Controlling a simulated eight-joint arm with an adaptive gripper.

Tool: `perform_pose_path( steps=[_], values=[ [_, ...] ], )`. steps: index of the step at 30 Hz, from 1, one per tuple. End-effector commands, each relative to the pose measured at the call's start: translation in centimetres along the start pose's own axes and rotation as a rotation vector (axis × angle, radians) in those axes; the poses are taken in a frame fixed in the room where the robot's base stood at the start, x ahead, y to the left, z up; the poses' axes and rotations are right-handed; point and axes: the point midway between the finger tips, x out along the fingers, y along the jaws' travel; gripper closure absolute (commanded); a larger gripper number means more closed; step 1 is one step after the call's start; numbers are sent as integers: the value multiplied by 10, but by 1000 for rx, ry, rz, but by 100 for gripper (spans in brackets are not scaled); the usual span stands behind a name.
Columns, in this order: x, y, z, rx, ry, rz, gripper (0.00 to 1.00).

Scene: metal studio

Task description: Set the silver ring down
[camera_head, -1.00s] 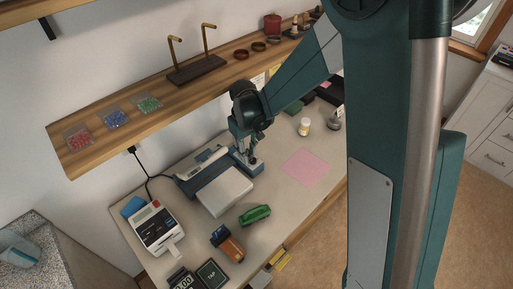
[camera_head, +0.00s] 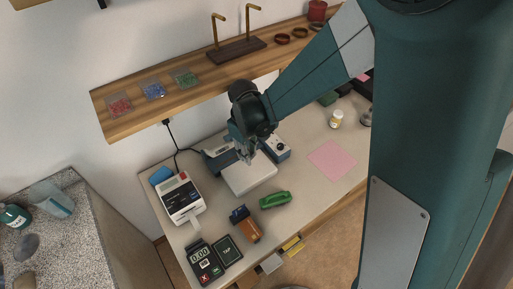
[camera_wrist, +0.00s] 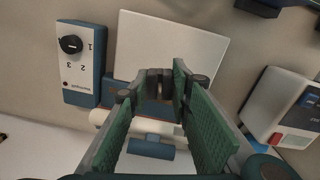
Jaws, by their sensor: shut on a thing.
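My gripper (camera_head: 247,158) hangs over the back part of a blue device with a white flat plate (camera_head: 252,178). In the wrist view, the green-padded fingers of my gripper (camera_wrist: 160,84) come together on a small, dark, metallic-looking piece (camera_wrist: 154,84), most likely the silver ring. The fingers hide most of it, and its round shape cannot be made out. The white plate (camera_wrist: 172,45) shows beyond the fingertips. Whether the held piece touches the device cannot be told.
The device's dial panel (camera_head: 277,148) is at its right. A card-printing machine (camera_head: 181,199) stands left, a green stapler-like object (camera_head: 275,200) in front. A pink sheet (camera_head: 332,160) lies on the right. A wooden shelf (camera_head: 200,80) runs behind, above the table.

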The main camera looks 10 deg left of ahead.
Motion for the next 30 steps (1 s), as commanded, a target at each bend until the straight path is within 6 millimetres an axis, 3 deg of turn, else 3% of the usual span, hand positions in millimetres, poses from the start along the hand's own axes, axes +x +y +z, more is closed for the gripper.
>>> perform_pose_path(
  steps=[30],
  values=[
    [7,-130,-37,-421,18,-6,87]
  ],
)
